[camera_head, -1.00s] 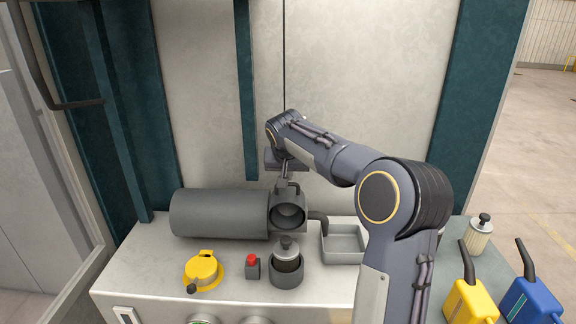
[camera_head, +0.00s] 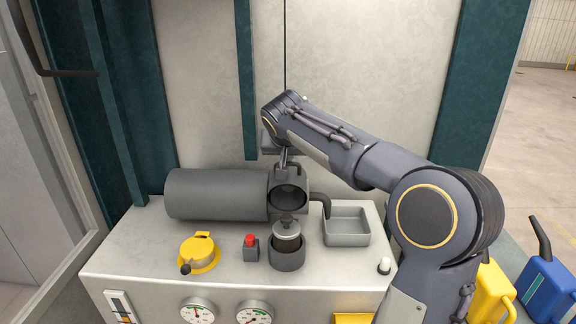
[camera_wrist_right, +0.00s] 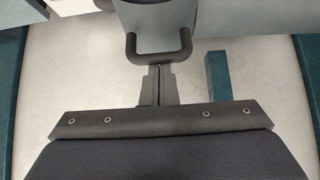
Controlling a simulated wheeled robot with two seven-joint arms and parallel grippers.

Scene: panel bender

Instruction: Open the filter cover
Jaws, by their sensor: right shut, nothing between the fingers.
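A grey housing block (camera_head: 302,182) with a round open bore sits at the right end of a dark horizontal cylinder (camera_head: 215,194) on the bench. A dark U-shaped handle (camera_wrist_right: 186,42) stands out from a grey part in the right wrist view. I cannot tell for sure whether this part is the filter cover. My right gripper (camera_head: 284,170) is at the top of the block, its fingers (camera_wrist_right: 158,72) shut and empty at the handle's bar. Whether they touch it is unclear. A black-knobbed filter-like part (camera_head: 287,234) stands in a dark cup below the bore. My left gripper is out of view.
A yellow cap (camera_head: 200,252), a red button (camera_head: 250,241) and an open grey tray (camera_head: 346,228) are on the bench. Gauges (camera_head: 197,310) are on its front. Yellow (camera_head: 490,292) and blue (camera_head: 545,288) cans stand at right. A wall rises behind.

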